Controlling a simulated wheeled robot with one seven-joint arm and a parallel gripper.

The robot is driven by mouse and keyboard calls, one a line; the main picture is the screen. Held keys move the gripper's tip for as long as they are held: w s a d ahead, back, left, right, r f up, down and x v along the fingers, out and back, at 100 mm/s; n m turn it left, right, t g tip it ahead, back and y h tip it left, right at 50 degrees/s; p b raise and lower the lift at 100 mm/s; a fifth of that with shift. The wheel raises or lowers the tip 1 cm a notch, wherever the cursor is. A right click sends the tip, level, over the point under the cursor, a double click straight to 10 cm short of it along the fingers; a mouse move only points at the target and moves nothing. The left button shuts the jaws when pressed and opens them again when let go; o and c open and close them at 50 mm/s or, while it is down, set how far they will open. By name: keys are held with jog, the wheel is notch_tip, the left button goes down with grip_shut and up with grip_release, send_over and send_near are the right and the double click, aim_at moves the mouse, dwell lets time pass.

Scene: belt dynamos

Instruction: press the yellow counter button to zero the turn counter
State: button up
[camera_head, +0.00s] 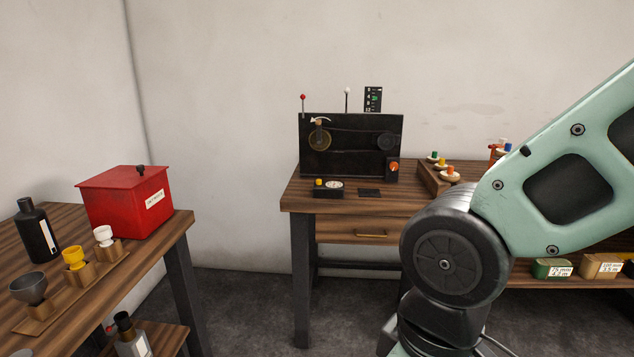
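The yellow counter button (319,183) sits on the left end of a small black box on the far workbench. A round pale dial (334,184), which looks like the turn counter, is beside it on the same box; its reading is too small to make out. Behind stands a black upright panel (350,160) with a brass wheel (320,138) on the left and a dark wheel (386,141) on the right. My arm fills the right side of the view, well short of the button. My gripper is out of view.
The far wooden bench (300,198) has a drawer. A wooden rack (435,178) with coloured-topped spools is right of the panel. A left table (95,283) holds a red box (125,203), a black bottle (37,232) and several cups. Dark floor (240,310) between them is clear.

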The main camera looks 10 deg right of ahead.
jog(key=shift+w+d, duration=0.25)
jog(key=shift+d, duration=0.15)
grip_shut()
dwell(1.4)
